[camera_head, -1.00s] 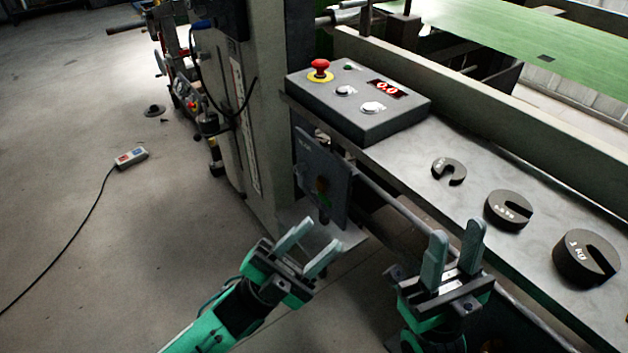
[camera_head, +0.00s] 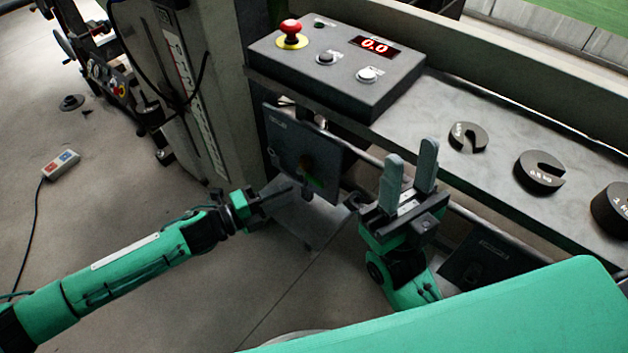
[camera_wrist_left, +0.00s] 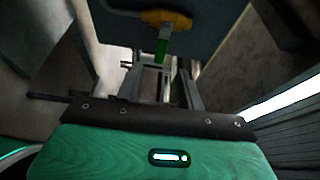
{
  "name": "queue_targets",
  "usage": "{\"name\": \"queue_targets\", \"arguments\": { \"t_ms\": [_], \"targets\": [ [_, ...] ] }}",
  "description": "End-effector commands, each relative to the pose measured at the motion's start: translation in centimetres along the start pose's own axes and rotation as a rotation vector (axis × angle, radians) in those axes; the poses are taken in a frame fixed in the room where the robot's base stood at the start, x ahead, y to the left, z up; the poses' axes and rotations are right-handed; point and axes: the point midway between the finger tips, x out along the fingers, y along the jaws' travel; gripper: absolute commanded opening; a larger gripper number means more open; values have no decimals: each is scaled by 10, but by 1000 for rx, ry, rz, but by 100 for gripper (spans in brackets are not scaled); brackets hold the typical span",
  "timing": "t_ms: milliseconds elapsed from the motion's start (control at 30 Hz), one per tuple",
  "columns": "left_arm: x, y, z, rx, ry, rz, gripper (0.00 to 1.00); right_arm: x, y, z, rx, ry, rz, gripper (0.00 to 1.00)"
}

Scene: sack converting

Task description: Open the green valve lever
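The green valve lever (camera_wrist_left: 162,48) hangs from a yellow-orange valve body (camera_wrist_left: 166,18) in the left wrist view, just beyond my left fingers. In the head view the valve is a small, dark, partly green shape on the grey panel (camera_head: 285,145) below the control box. My left gripper (camera_head: 288,190) is low in front of that panel, its fingers dark and hard to make out. In the left wrist view its fingers (camera_wrist_left: 160,78) stand apart with no lever visibly held. Contact with the lever cannot be told. My right gripper (camera_head: 409,165) is open and empty, pointing up.
The control box (camera_head: 345,75) has a red mushroom button (camera_head: 290,32) and a display reading 0.0. Slotted weights, including a small one (camera_head: 467,137), lie on the grey shelf to the right. A grey column (camera_head: 195,90) stands left of the panel. A pendant (camera_head: 61,165) lies on the floor.

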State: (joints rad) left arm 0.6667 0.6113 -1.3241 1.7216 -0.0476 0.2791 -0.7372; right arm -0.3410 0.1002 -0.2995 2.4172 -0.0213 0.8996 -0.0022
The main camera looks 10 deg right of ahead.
Motion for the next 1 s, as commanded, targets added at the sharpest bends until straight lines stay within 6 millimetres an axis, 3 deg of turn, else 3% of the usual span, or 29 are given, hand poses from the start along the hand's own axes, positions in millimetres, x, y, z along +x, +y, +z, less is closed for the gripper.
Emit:
{"name": "queue_targets", "arguments": {
  "t_ms": [200, 400, 600, 867, 1000],
  "targets": [
    [48, 1, -1, 0, 2, -4, 38, 1, 0, 0, -1, 32, -5, 36],
    [76, 1, -1, -1, 1, -2, 38, 4, 0, -1, -1, 53, -9, 36],
    [88, 0, -1, -1, 1, -2, 38, 5, 0, -2, -1, 61, -11, 36],
    [88, -1, -1, -1, 1, -2, 38, 6, 0, -2, 0, 59, -11, 36],
    [88, -1, -1, -1, 1, -2, 13, 6, 0, -2, 0, 59, -11, 36]
  ]
}}
